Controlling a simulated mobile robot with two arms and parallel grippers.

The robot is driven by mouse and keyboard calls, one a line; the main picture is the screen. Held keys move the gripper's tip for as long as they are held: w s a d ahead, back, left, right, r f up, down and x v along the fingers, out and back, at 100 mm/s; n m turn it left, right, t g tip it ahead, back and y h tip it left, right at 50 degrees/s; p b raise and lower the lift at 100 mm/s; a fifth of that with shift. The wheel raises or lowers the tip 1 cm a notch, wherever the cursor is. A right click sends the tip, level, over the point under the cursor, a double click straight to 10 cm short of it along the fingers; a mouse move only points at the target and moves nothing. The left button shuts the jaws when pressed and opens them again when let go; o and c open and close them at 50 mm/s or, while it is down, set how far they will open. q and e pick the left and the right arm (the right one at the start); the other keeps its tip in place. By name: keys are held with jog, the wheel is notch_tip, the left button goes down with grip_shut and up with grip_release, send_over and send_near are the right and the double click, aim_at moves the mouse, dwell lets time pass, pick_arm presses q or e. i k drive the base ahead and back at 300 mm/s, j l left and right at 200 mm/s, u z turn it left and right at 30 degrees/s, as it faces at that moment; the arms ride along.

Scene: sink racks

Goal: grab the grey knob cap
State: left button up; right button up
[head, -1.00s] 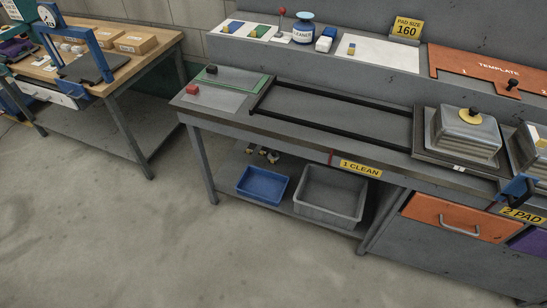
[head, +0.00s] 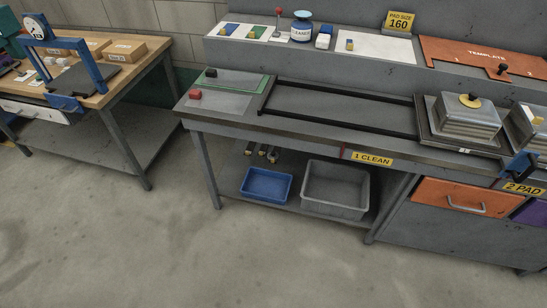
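I cannot make out a grey knob cap for certain. Several small dark and yellowish parts (head: 262,153) sit on the lower shelf under the long bench, too small to tell apart. A metal block (head: 467,120) on the bench at the right carries a yellow disc with a dark knob (head: 471,99). A small black knob (head: 502,69) stands on the orange template board (head: 470,52).
A blue bin (head: 264,199) and a grey bin (head: 362,207) stand on the lower shelf (head: 228,191). The wooden-topped table (head: 150,55) with a blue press (head: 36,27) is at the left. An orange drawer (head: 425,191) is at the right. The floor in front (head: 200,260) is clear.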

aim_at(272, 155)
jog(key=z, duration=0.5)
jog(key=j+z, duration=0.15)
jog(key=z, duration=0.35)
jog(key=j+z, duration=0.15)
jog(key=z, duration=0.3)
jog(key=j+z, duration=0.25)
jog(key=j, duration=0.2)
jog(key=j+z, duration=0.25)
jog(key=j, duration=0.2)
jog(key=k+j+z, duration=0.25)
jog(key=j, duration=0.2)
jog(key=j+z, duration=0.25)
jog(key=j, duration=0.2)
jog(key=k+j+z, duration=0.25)
jog(key=j, duration=0.15)
jog(key=k+j+z, duration=0.1)
jog(key=j+z, duration=0.15)
jog(key=j, duration=0.15)
